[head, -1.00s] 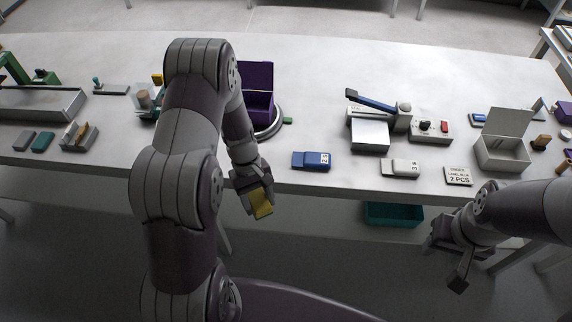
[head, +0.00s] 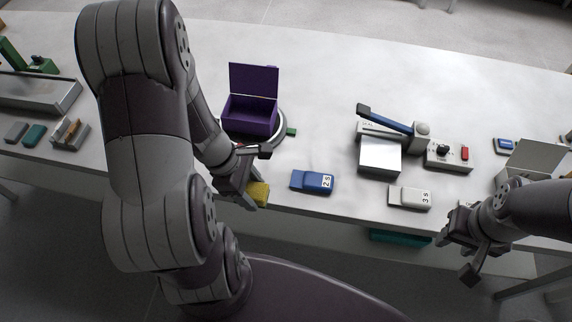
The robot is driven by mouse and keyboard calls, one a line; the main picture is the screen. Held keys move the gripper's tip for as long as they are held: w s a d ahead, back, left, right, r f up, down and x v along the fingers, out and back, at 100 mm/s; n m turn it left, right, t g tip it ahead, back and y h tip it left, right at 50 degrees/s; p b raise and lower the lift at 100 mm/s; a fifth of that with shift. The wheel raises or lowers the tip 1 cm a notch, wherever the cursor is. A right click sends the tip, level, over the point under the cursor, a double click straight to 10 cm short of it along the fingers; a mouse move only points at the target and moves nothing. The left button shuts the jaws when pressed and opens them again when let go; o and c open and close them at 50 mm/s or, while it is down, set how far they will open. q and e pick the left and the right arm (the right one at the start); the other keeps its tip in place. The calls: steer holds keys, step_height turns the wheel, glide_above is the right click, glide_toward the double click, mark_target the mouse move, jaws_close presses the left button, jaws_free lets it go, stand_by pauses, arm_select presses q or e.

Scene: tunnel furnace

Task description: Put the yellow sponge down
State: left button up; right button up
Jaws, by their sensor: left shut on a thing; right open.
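The yellow sponge (head: 260,193) shows in the head view at the front edge of the table, left of the blue block. My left gripper (head: 251,190) is shut on it and partly covers it. I cannot tell whether the sponge touches the table top. My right gripper (head: 474,260) is open and empty, in front of the table's front edge at the right.
The blue block marked 2.5 (head: 313,181) lies just right of the sponge. A white block (head: 408,197) is farther right. An open purple box (head: 250,116) stands behind my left gripper. A blue-levered press (head: 385,152) stands right of centre. The table (head: 325,75) is clear at the back.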

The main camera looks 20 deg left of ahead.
arm_select(q)
steer(key=w+f, duration=0.3)
steer(key=w+f+p, duration=0.1)
steer(key=w+f, duration=0.2)
steer(key=w, duration=0.1)
steer(key=w+f, duration=0.4)
steer(key=shift+w+d+p, duration=0.15)
steer(key=shift+p, duration=0.25)
steer(key=shift+f, duration=0.35)
steer(key=shift+f, duration=0.15)
steer(key=shift+f+b, duration=0.5)
steer(key=shift+b, duration=0.15)
steer(key=o, duration=0.9)
steer(key=shift+o, duration=0.2)
steer(key=shift+r, duration=0.15)
